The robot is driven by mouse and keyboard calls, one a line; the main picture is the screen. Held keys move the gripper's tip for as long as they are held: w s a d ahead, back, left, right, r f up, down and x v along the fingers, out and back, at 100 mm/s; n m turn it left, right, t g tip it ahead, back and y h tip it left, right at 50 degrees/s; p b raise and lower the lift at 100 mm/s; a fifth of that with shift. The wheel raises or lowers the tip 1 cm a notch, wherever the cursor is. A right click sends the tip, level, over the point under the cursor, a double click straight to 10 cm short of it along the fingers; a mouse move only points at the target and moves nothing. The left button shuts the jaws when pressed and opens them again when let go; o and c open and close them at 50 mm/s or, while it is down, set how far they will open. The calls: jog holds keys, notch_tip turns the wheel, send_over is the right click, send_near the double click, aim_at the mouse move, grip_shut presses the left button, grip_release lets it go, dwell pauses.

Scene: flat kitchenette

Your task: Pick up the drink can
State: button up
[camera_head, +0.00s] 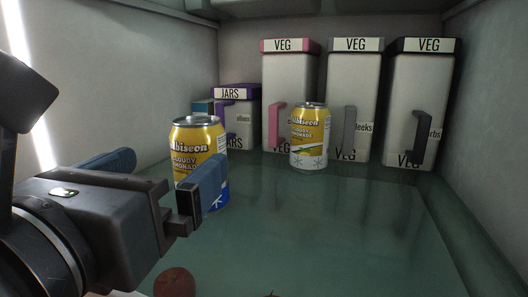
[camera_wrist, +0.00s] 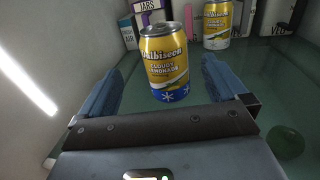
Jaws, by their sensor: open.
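A yellow lemonade can (camera_head: 198,136) with a blue base stands upright on the glass shelf at the left. In the wrist view the same can (camera_wrist: 163,62) stands just ahead of my gripper, centred between the two blue fingers. My gripper (camera_head: 160,175) is open and empty in the head view, with one finger hiding part of the can's lower body; it also shows in the wrist view (camera_wrist: 162,88). A second yellow can (camera_head: 309,137), with a white base, stands farther back near the containers; it also shows in the wrist view (camera_wrist: 217,25).
White VEG containers with a pink lid (camera_head: 290,70), a grey lid (camera_head: 353,80) and a black lid (camera_head: 421,85) line the back. A purple-lidded JARS box (camera_head: 236,120) stands behind the near can. A red round item (camera_head: 174,283) lies at the front. The glass shelf (camera_head: 330,230) is clear at the middle right.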

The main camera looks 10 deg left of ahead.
aim_at(185, 154)
jog(key=w+p, duration=0.1)
jog(key=w, duration=0.3)
jog(key=w+p, duration=0.1)
jog(key=w, duration=0.1)
jog(key=shift+w+d+r+p, duration=0.15)
jog(key=shift+w+d+p, duration=0.1)
jog(key=shift+w+p, duration=0.15)
jog(key=shift+w, duration=0.45)
jog(key=c, duration=1.3)
